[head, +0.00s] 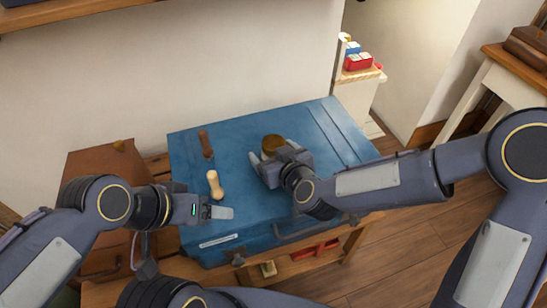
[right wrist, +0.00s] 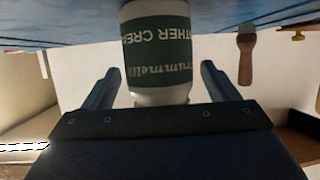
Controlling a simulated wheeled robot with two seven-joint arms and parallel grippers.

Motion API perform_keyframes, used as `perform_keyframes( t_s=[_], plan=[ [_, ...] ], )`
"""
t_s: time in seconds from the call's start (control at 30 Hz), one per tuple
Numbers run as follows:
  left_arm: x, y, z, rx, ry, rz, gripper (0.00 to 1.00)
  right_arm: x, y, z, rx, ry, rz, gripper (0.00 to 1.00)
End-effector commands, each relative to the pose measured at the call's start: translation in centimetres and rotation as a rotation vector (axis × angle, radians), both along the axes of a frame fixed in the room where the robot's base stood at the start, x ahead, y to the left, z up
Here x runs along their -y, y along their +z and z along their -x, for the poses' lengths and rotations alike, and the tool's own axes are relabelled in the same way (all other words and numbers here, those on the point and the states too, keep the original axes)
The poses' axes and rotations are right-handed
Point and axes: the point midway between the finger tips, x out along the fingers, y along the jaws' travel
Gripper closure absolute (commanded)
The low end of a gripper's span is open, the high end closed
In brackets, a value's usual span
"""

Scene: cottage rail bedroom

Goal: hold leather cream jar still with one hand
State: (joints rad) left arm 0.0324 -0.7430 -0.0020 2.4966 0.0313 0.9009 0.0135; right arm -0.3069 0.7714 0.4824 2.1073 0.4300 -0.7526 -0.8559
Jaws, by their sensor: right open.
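The leather cream jar (head: 272,143) stands on the blue trunk top (head: 240,125), its brown lid showing in the head view. In the right wrist view the jar (right wrist: 157,45) appears upside down, white with a green label. My right gripper (head: 266,155) is open at the jar, with one finger to each side of it. In the wrist view gaps show between the fingers and the jar. My left gripper (head: 222,212) is over the trunk's front left part, apart from the jar; its finger gap cannot be made out.
A dark brown-handled tool (head: 206,145) and a pale wooden piece (head: 215,184) stand or lie left of the jar on the trunk. The trunk's right part is clear. A small stand with a red box (head: 358,62) is behind right. Red items (head: 315,250) sit on the shelf below.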

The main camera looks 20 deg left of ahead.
Motion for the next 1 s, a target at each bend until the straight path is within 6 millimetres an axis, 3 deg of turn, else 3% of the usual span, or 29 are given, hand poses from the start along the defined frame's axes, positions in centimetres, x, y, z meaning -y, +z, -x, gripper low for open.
perform_keyframes(
  t_s=[0.13,0.57,0.87,1.0],
  plan=[
    [0.0,0.0,0.0,0.000,0.000,0.000,0.29,0.0,0.0,0.0,0.000,0.000,0.000,0.19],
    [0.0,0.0,0.0,0.000,-0.001,0.000,0.29,0.0,0.0,0.1,0.000,0.000,0.000,0.76],
    [0.0,0.1,0.0,0.000,0.000,0.000,0.29,0.0,0.4,0.0,0.002,0.000,-0.001,0.77],
    [0.0,0.5,0.0,0.000,0.000,0.000,0.29,0.0,1.4,0.0,0.004,0.001,-0.001,0.77]
  ],
)
